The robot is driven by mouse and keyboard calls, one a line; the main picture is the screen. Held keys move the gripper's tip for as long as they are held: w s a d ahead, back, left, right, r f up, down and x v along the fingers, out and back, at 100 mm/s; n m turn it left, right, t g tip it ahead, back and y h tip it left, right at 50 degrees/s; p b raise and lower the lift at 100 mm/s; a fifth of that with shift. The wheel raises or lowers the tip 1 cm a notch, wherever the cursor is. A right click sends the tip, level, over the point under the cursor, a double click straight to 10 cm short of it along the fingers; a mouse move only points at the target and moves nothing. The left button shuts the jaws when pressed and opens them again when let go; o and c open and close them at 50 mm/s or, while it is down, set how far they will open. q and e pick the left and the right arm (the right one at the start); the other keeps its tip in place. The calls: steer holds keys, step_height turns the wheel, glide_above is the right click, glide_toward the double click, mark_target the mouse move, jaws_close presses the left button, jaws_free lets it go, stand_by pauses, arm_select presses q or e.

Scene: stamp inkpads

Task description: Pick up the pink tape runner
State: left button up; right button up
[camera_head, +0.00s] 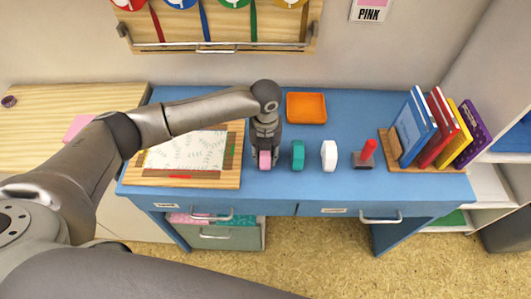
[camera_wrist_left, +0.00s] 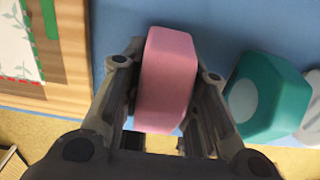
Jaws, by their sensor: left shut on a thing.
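The pink tape runner (camera_head: 265,160) is a small upright block near the front edge of the blue desk. In the left wrist view the pink tape runner (camera_wrist_left: 168,78) stands between the two fingers. My left gripper (camera_head: 265,148) reaches down onto it from above and is shut on it, with a finger against each side. In the left wrist view my left gripper (camera_wrist_left: 166,90) covers part of its sides. I cannot tell whether its base is off the desk. My right gripper is not in view.
A teal block (camera_head: 298,155) stands close to the right, then a white one (camera_head: 329,155) and a red-handled stamp (camera_head: 367,153). A wooden board (camera_head: 190,182) with patterned paper lies left. An orange tray (camera_head: 306,108) and a book rack (camera_head: 425,167) are further off.

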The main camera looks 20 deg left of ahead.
arm_select(q)
steer(key=shift+c, duration=1)
steer(key=shift+r, duration=0.5)
step_height(320, 180, up, 2)
steer(key=shift+r, duration=0.15)
steer(key=s+a+r+b, duration=0.1)
steer(key=s+r, duration=0.8)
steer(key=s, duration=0.5)
steer(key=shift+r, duration=0.35)
